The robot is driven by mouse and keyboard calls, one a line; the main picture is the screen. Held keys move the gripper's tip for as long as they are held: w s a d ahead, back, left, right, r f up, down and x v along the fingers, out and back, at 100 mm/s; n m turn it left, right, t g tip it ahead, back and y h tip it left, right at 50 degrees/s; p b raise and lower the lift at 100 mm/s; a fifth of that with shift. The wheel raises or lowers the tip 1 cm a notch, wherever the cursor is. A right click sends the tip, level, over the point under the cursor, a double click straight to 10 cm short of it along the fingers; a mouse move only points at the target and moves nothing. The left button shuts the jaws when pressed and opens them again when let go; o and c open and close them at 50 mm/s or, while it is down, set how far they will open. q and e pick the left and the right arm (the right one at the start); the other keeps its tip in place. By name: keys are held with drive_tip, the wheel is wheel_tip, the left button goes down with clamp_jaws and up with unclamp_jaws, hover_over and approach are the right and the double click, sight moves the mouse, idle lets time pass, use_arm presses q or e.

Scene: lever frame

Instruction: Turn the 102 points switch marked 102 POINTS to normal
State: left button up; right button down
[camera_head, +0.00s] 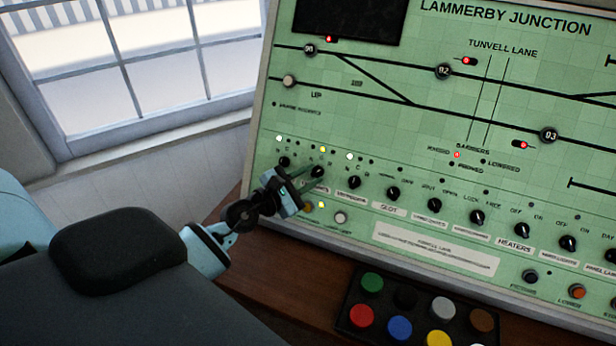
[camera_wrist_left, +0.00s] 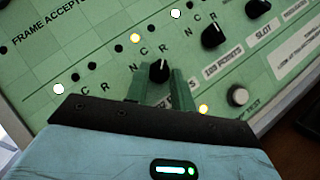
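The points switch at my left gripper is a small black knob (camera_head: 317,171) on the green panel, second from left in its row. My right gripper is not in view.
An amber lamp (camera_head: 323,149) is lit above the knob, with white lamps to either side. Another black knob (camera_head: 354,182) stands close on the right, and a pale button (camera_head: 341,217) below. A box of coloured buttons (camera_head: 406,300) lies in front of the panel.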

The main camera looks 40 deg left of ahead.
use_arm(q)
drive_tip(key=shift+c, duration=1.2)
